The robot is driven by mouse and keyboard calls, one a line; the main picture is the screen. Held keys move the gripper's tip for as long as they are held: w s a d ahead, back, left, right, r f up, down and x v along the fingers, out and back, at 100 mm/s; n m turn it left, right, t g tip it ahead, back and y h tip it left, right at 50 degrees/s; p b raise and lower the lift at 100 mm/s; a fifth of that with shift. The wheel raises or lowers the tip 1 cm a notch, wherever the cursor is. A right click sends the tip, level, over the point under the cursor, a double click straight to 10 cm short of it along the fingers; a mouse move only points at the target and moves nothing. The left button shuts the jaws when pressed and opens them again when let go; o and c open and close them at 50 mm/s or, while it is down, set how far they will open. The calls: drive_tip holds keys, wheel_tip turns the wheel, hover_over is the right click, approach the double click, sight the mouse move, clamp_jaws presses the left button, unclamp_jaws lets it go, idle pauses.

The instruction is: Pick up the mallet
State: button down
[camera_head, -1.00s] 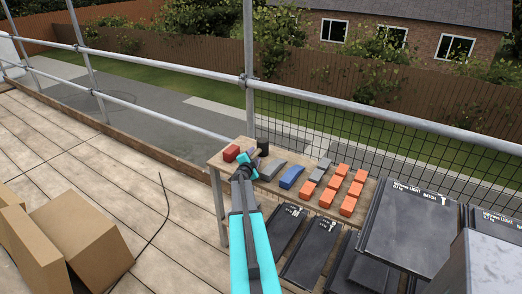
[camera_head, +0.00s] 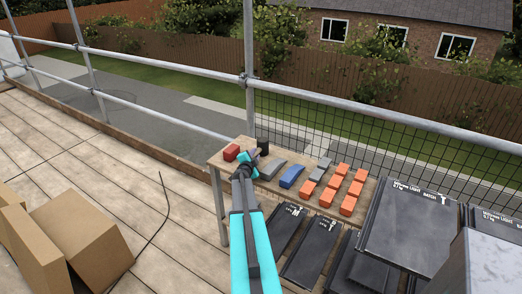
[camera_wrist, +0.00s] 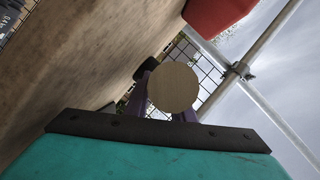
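The mallet shows in the wrist view as the round, pale wooden end of its handle (camera_wrist: 173,87), facing the camera in front of my purple fingers. A black cylinder (camera_head: 262,146) at the far left of the wooden table (camera_head: 217,160) looks like its head. My gripper (camera_head: 245,157) is over that end of the table, right beside the black cylinder. The handle end lies in line with the fingers and hides most of the space between them. Whether the fingers touch or grip the handle cannot be told.
A red block (camera_head: 231,152) sits close to the left of my gripper and shows in the wrist view (camera_wrist: 215,12). Grey pieces (camera_head: 272,168), a blue piece (camera_head: 291,176) and several orange blocks (camera_head: 348,205) lie to the right. Scaffold rails (camera_head: 330,101) run behind.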

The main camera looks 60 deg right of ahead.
drive_tip(key=shift+r, duration=0.2)
wheel_tip(320, 180, up, 10)
drive_tip(key=shift+f+p, duration=0.1)
drive_tip(key=shift+p, duration=0.75)
idle(0.3)
drive_tip(key=c, duration=2.1)
unclamp_jaws()
clamp_jaws()
drive_tip(key=shift+w, duration=0.1)
